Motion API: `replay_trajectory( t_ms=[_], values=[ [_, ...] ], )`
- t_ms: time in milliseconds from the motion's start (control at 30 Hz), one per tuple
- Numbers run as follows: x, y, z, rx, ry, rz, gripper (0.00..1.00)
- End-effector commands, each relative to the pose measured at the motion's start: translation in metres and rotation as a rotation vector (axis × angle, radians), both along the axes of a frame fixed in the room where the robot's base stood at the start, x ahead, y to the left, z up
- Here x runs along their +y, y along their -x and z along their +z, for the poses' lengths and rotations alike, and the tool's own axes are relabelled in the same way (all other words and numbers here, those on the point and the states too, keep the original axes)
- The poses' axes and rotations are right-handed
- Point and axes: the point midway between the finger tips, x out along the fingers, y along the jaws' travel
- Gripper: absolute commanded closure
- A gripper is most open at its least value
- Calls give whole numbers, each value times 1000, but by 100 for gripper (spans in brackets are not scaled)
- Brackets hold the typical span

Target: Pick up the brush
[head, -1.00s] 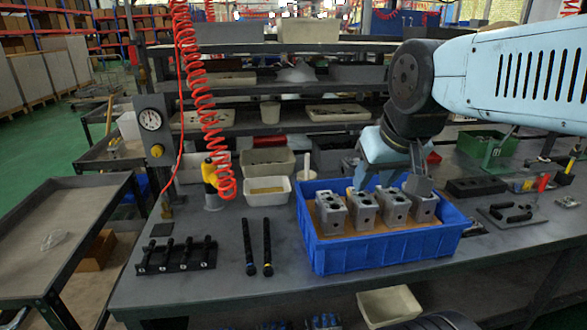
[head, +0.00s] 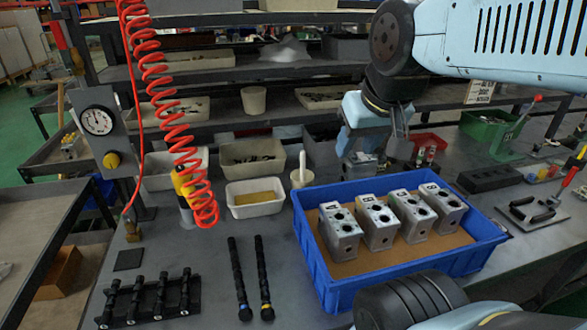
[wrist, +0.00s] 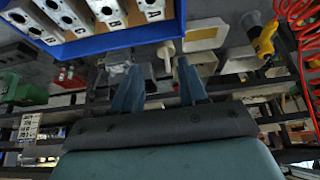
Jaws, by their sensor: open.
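What looks like the brush shows as an upright pale handle (head: 302,160) standing in a small cream pot (head: 302,178), just left of the blue crate; its bristles are hidden. In the wrist view the pot with its handle (wrist: 166,52) lies just beyond the fingers, near the blue crate's wall. My gripper (head: 378,158) is behind the crate, to the right of the pot and apart from it. Its two blue fingers (wrist: 158,82) are spread with nothing held between them.
The blue crate (head: 405,270) holds several grey valve blocks (head: 380,222). A cream tray (head: 255,198) stands left of the pot. A red coiled hose (head: 165,100) hangs at the left. Two black rods (head: 240,280) lie on the bench. Shelves stand behind.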

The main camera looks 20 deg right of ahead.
Motion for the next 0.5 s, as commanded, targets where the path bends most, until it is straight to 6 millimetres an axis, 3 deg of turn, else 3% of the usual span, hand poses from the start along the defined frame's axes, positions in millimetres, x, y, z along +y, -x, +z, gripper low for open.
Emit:
replay_trajectory(
  t_ms=[133, 200, 267, 500],
  values=[
    [0, 0, 0, 0, 0, 0, 57],
    [0, 0, 0, 1, 0, 0, 51],
    [0, -3, 1, 4, 1, 2, 51],
    [5, -38, 4, 61, 13, 25, 51]
  ],
)
